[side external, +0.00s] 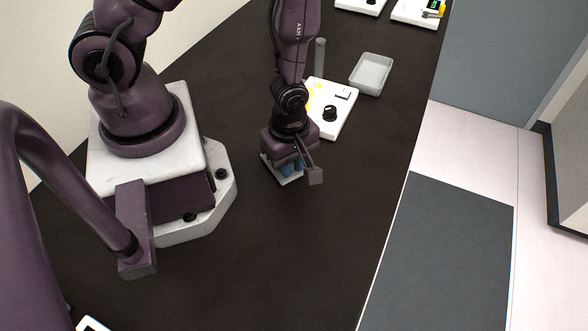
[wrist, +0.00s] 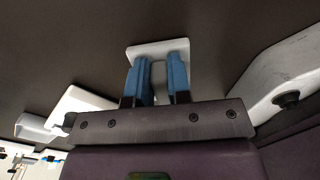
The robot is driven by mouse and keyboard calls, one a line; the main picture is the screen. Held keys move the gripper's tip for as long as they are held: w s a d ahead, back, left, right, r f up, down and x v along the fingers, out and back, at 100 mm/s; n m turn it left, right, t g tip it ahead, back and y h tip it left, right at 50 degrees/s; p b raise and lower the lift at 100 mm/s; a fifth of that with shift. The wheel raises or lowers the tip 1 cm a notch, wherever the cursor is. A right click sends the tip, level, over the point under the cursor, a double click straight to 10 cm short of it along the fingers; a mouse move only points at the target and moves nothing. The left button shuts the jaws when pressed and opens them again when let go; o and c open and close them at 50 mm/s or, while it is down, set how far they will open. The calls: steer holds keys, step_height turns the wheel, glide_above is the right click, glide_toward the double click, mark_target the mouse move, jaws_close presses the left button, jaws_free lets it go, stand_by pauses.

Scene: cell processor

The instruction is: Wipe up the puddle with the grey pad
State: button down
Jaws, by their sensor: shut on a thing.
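My gripper (side external: 291,168) has blue fingers and points down at the dark table, right of my base. In the wrist view its fingers (wrist: 159,70) are shut on a grey handle that stands on a pale grey pad (wrist: 150,50). A corner of the pad (side external: 289,181) shows under the gripper in the side view, low over the table or on it; I cannot tell which. I cannot make out the puddle in either view.
A white box (side external: 343,118) with a black knob stands just behind the gripper, with a grey post (side external: 320,55) near it. A shallow grey tray (side external: 386,75) lies beyond. More white devices (side external: 410,13) stand at the far end. The dark table (side external: 290,250) in front is clear.

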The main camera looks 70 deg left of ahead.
steer(key=shift+r, duration=3.85)
steer(key=shift+w+a+r, duration=0.1)
steer(key=shift+w+a, duration=0.05)
steer(key=shift+w, duration=0.15)
steer(key=w+a+r+m, duration=0.3)
steer(key=w+r+m, duration=0.7)
steer(key=m, duration=1)
steer(key=shift+w+a, duration=0.3)
steer(key=shift+w, duration=1.05)
steer(key=shift+a, duration=0.1)
